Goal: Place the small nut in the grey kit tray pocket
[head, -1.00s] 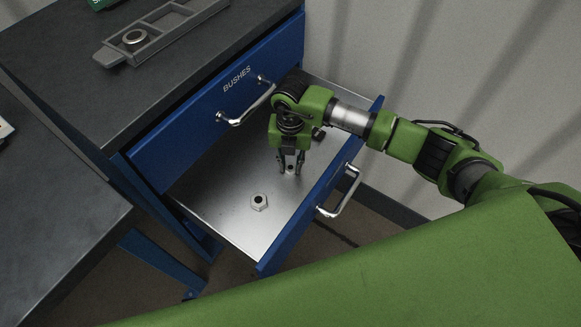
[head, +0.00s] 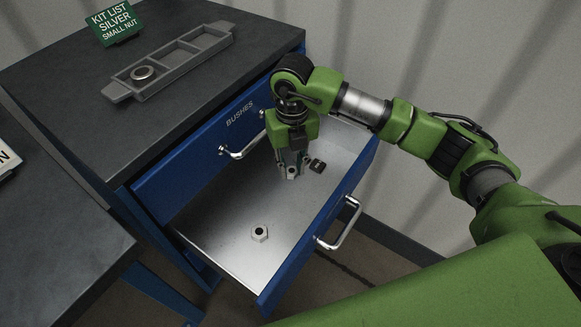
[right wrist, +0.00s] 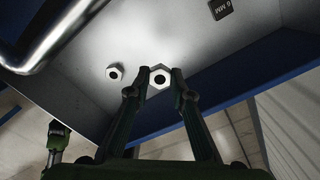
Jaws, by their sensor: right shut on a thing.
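My right gripper (head: 291,172) is shut on a silver hex nut (right wrist: 160,77), seen between its fingertips in the right wrist view. It is over the open drawer. Another silver hex nut (head: 260,232) lies loose on the drawer floor; it also shows in the right wrist view (right wrist: 115,72), left of the held one. I cannot compare their true sizes surely. The grey kit tray (head: 172,80) lies on the dark cabinet top; a silver ring-like part (head: 143,73) sits in its near-left pocket, and the other pockets look empty. My left gripper is not in view.
The open drawer (head: 215,252) has raised walls and a blue front (head: 325,225) with a handle. A closed drawer marked BUSHES (head: 195,150) is above it. A small dark marked block (head: 317,165) lies in the drawer. A green kit list sign (head: 114,23) stands behind the tray.

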